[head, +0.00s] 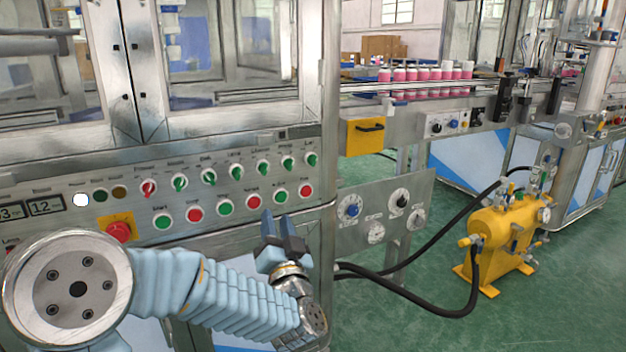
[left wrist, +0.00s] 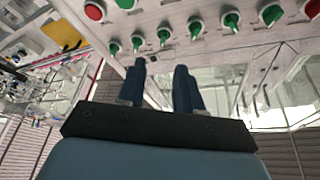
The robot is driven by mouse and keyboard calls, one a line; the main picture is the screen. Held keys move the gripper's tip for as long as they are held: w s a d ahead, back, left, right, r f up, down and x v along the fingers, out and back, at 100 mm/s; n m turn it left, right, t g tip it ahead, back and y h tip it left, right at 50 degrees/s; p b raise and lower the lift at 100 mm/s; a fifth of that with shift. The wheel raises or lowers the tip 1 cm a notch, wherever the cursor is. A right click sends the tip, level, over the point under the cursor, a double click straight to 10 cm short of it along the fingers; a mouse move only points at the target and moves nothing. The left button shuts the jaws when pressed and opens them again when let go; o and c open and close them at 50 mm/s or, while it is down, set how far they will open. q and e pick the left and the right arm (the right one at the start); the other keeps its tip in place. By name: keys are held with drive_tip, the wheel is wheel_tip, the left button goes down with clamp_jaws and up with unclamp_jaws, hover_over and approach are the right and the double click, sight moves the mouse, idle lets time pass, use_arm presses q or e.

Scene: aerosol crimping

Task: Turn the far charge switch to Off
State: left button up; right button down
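A row of several rotary switches runs along the steel control panel (head: 135,208), one red-handled at the left and the others green. The labels are too small to read, so I cannot tell which is the far charge switch. The right-end green switch (head: 313,159) also shows at the left of the row in the left wrist view (left wrist: 112,48). Its neighbour is a second green switch (head: 288,163). My left gripper (head: 280,220) is open and empty, fingers upward, below the row's right part. In the left wrist view its fingers (left wrist: 160,66) stand apart, touching no switch.
Push buttons sit below the switches, including a red one (head: 306,191) and a green one (head: 280,195) close above my gripper. A red emergency button (head: 118,231) is at the left. A valve plate (head: 375,212) and yellow pump (head: 505,235) stand to the right.

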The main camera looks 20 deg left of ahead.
sight(266, 172)
use_arm(q)
drive_tip(key=shift+y, duration=0.3)
drive_tip(key=p+x, duration=0.1)
drive_tip(key=x, duration=0.3)
drive_tip(key=p+x, duration=0.1)
drive_tip(key=x, duration=0.4)
drive_tip(key=r+p+x, duration=0.1)
drive_tip(key=x, duration=0.3)
drive_tip(key=shift+w+a, duration=0.1)
drive_tip(key=shift+a, duration=0.05)
clamp_jaws()
